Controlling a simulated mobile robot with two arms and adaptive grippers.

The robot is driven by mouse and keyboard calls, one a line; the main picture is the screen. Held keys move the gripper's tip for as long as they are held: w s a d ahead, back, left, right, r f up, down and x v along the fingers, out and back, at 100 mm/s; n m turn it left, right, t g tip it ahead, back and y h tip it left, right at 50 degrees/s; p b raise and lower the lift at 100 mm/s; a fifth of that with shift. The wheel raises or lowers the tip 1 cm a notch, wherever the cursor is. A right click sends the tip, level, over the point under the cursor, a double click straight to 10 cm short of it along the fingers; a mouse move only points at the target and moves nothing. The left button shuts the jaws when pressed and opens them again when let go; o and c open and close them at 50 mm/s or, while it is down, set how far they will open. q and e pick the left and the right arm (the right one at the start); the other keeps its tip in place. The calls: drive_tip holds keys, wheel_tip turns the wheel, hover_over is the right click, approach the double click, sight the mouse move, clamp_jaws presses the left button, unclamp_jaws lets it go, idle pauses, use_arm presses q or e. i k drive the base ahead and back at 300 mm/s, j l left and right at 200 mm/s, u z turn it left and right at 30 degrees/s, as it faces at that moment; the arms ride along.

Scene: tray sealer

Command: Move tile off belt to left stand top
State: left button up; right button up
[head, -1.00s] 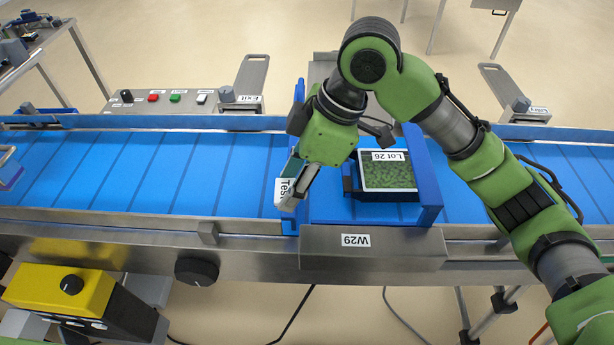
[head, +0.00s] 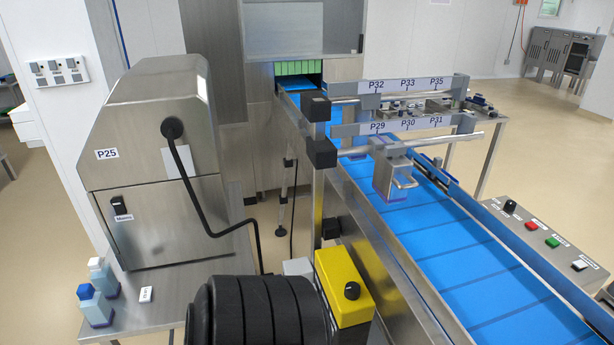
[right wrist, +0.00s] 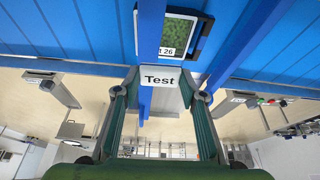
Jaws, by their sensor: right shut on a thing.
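My right gripper (right wrist: 158,88) is shut on the white tile marked "Test" (right wrist: 160,77) in the right wrist view, with a green finger at each side of it. The tile is seen against a blue upright bar of the belt's guide frame (right wrist: 150,40); whether it touches the bar I cannot tell. The blue belt (head: 430,240) runs through the right half of the head view. At the left, a steel stand top (head: 150,310) carries a grey machine labelled P25 (head: 140,170); I cannot tell if this is the left stand. My left gripper is not in view.
A dark tray marked "26" (right wrist: 170,50) lies beyond the tile. A yellow box (head: 343,290), a steel sensor head (head: 393,178) and labelled rails (head: 390,128) flank or cross the belt.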

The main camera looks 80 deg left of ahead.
sight(162, 295)
drive_tip(key=k+j+u, duration=0.3)
drive_tip(key=k+j, duration=0.45)
drive_tip(key=j, duration=0.15)
drive_tip(key=u, duration=1.9)
